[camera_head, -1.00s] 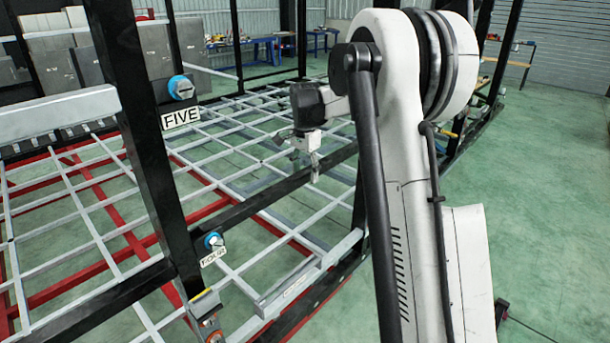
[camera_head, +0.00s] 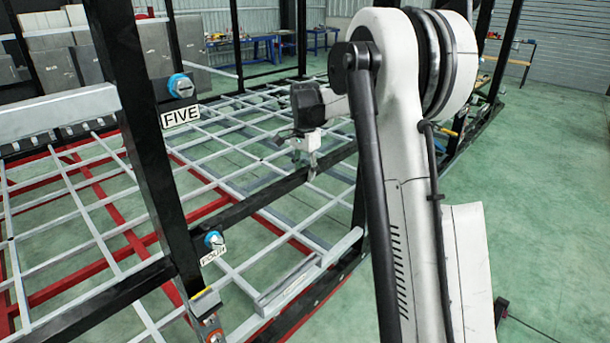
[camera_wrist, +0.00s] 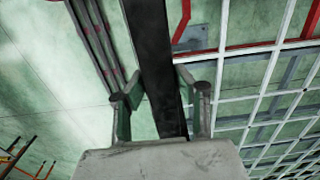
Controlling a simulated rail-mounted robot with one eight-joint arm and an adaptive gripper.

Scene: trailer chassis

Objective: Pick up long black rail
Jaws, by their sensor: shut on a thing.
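The long black rail (camera_head: 265,193) runs diagonally above the white grid floor, from the black post marked FOUR up toward my arm. My gripper (camera_head: 313,168) is around it near its upper right part in the head view. In the wrist view the rail (camera_wrist: 157,65) passes between the two fingers of my gripper (camera_wrist: 160,98), which is shut on it. The rail's far right end is partly hidden behind my arm in the head view.
A tall black post (camera_head: 140,140) with a blue knob and a FIVE label (camera_head: 181,116) stands at left. Red beams (camera_head: 60,283) and a white grid (camera_head: 235,150) lie below the rail. Open green floor (camera_head: 555,200) is at right. Blue workbenches (camera_head: 250,50) stand at the back.

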